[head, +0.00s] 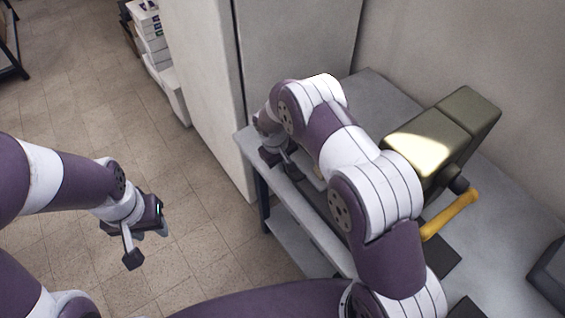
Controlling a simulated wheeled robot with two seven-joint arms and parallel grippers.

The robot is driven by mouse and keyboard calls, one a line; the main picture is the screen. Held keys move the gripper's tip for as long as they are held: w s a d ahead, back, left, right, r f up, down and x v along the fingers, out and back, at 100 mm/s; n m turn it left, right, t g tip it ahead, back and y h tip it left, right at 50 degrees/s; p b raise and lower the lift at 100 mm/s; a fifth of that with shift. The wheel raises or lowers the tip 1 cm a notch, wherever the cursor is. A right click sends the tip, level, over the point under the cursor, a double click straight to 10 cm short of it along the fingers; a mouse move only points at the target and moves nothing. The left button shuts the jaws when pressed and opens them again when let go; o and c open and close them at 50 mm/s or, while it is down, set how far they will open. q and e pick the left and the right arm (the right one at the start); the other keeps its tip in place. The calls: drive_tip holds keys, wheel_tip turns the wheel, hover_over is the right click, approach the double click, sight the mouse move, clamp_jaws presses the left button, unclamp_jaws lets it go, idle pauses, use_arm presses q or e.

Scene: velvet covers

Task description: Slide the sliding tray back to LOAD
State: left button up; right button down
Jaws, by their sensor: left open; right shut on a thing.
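My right gripper (283,162) is low over the left end of the grey table, shut on a part that is mostly hidden behind the gripper and forearm. It appears to be the sliding tray, of which a dark, narrow strip (318,204) seems to show along the table's front side. My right arm covers much of the middle of the table. I cannot read any LOAD mark. My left gripper (148,246) is open and empty above the tiled floor, well left of the table.
An olive-green machine (455,118) with a yellow handle (452,213) stands on the table (385,97) to the right of my arm. Dark flat pads (441,257) lie near it. A tall pale cabinet (200,75) stands behind the table's left end. Floor (90,100) at left is clear.

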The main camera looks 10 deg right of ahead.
drive_tip(key=shift+w+r, duration=0.2)
drive_tip(key=shift+w, duration=0.05)
drive_tip(key=c, duration=1.4)
unclamp_jaws()
drive_tip(key=shift+a, duration=0.1)
drive_tip(key=shift+o, duration=1.4)
drive_tip(key=shift+f, duration=0.1)
wheel_tip(320, 180, up, 12)
drive_tip(key=a+b, duration=0.2)
drive_tip(key=shift+s+r, duration=0.25)
drive_tip(key=shift+s, duration=0.2)
drive_tip(key=shift+a, duration=0.1)
